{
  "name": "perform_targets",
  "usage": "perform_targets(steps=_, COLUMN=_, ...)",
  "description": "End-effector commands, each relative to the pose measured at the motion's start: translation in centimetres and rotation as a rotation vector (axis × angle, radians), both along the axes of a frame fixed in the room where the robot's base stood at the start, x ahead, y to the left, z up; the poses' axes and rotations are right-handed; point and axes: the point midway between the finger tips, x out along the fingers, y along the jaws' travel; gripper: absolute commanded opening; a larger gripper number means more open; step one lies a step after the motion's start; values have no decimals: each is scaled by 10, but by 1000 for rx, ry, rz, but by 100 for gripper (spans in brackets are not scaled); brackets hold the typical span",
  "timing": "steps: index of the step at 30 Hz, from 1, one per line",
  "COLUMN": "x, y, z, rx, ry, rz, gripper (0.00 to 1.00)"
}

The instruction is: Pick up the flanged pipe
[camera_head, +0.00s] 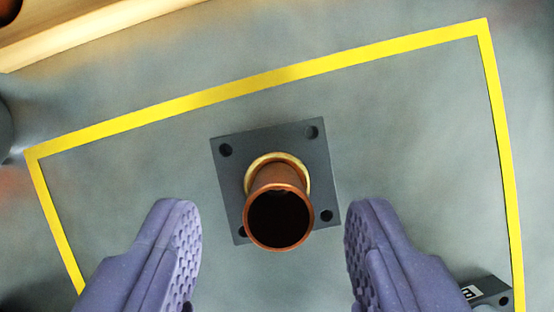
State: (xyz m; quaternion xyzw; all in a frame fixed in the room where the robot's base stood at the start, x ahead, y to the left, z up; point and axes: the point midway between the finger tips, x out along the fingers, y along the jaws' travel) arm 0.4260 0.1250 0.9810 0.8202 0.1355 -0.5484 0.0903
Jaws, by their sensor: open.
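The flanged pipe (277,185) stands upright near the middle of the view. It has a copper-coloured tube with a dark open mouth facing me, a brass-coloured ring, and a square dark grey flange (228,170) with holes near its corners. One corner hole is partly hidden by the tube. My gripper (273,222) is open, with one purple textured finger to the lower left of the pipe and the other to the lower right. Neither finger appears to touch the pipe, and nothing is between them but the pipe's mouth in the picture.
A yellow line (270,78) frames the grey surface around the pipe. A dark grey block with a white label (488,292) sits at the lower right by the line. A pale beam (90,30) crosses the top left. A dark rounded thing shows at the left edge.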

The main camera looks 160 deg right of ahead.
Motion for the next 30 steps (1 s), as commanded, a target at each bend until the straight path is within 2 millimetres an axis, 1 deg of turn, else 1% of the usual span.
perform_targets(steps=1, x=4, y=0, z=-13, rx=-1, ry=2, rz=0, gripper=53)
perform_targets(steps=3, x=10, y=1, z=-24, rx=-1, ry=3, rz=1, gripper=53)
perform_targets(steps=5, x=13, y=2, z=-31, rx=0, ry=2, rz=0, gripper=53)
perform_targets(steps=7, x=15, y=3, z=-34, rx=0, ry=1, rz=0, gripper=53)
perform_targets(steps=12, x=15, y=2, z=-32, rx=0, ry=1, rz=-1, gripper=53)
perform_targets(steps=13, x=15, y=2, z=-32, rx=0, ry=1, rz=-1, gripper=48)
perform_targets(steps=14, x=15, y=2, z=-32, rx=0, ry=1, rz=-1, gripper=41)
perform_targets(steps=15, x=15, y=3, z=-32, rx=0, ry=1, rz=-1, gripper=32)
perform_targets(steps=17, x=15, y=2, z=-32, rx=0, ry=0, rz=-1, gripper=18)
perform_targets(steps=18, x=15, y=3, z=-32, rx=0, ry=0, rz=-1, gripper=9)
perform_targets(steps=19, x=15, y=3, z=-32, rx=0, ry=0, rz=-1, gripper=2)
perform_targets(steps=20, x=15, y=3, z=-32, rx=0, ry=0, rz=-1, gripper=0)
perform_targets(steps=30, x=15, y=3, z=-30, rx=1, ry=-1, rz=-1, gripper=0)
